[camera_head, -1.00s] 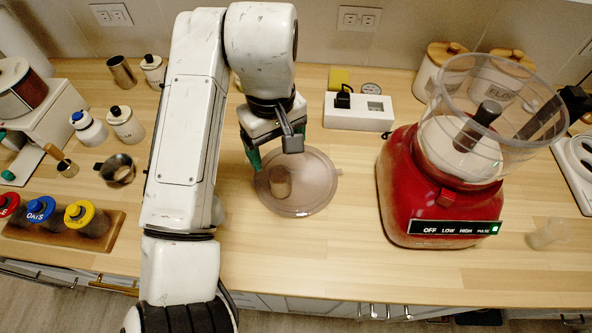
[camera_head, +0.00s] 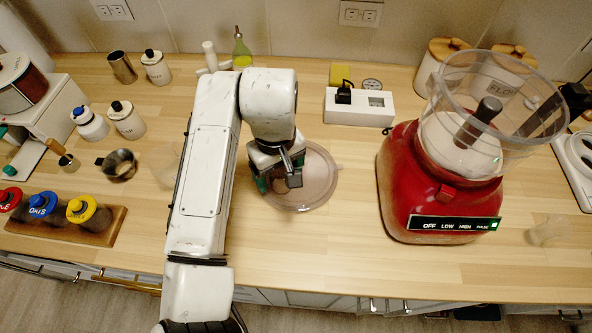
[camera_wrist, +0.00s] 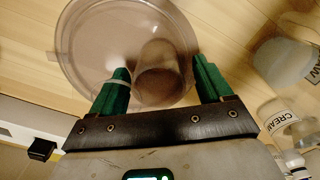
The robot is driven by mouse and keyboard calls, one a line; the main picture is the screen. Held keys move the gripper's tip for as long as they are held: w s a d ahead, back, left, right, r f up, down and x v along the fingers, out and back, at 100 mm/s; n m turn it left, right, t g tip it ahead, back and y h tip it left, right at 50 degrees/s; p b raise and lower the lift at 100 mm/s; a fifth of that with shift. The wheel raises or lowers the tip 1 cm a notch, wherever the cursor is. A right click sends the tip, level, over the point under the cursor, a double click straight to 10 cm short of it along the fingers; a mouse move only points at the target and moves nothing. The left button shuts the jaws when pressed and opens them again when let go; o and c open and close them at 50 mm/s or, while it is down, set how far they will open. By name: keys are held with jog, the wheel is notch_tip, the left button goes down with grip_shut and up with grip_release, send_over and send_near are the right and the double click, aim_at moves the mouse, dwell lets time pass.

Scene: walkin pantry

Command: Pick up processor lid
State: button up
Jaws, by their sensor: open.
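The processor lid (camera_head: 318,180) is a clear round disc lying on the wooden counter, left of the red food processor. In the wrist view the lid (camera_wrist: 92,48) shows its raised feed tube (camera_wrist: 158,75). My gripper (camera_head: 272,184) is over the lid's left part and hides the tube in the head view. In the wrist view my gripper (camera_wrist: 160,88) is open, with one green finger on each side of the tube. Whether the fingers touch the tube cannot be told. The red food processor (camera_head: 440,185) has its clear bowl on top and no lid on it.
A white outlet box (camera_head: 358,108) stands behind the lid. A rack with coloured-lid jars (camera_head: 85,215), a metal cup (camera_head: 118,165) and white canisters (camera_head: 126,120) are at the left. The counter in front of the lid is clear.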

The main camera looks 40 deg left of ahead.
jog(key=shift+c, duration=0.4)
jog(key=c, duration=1.1)
jog(key=shift+r, duration=0.15)
jog(key=shift+c, duration=0.2)
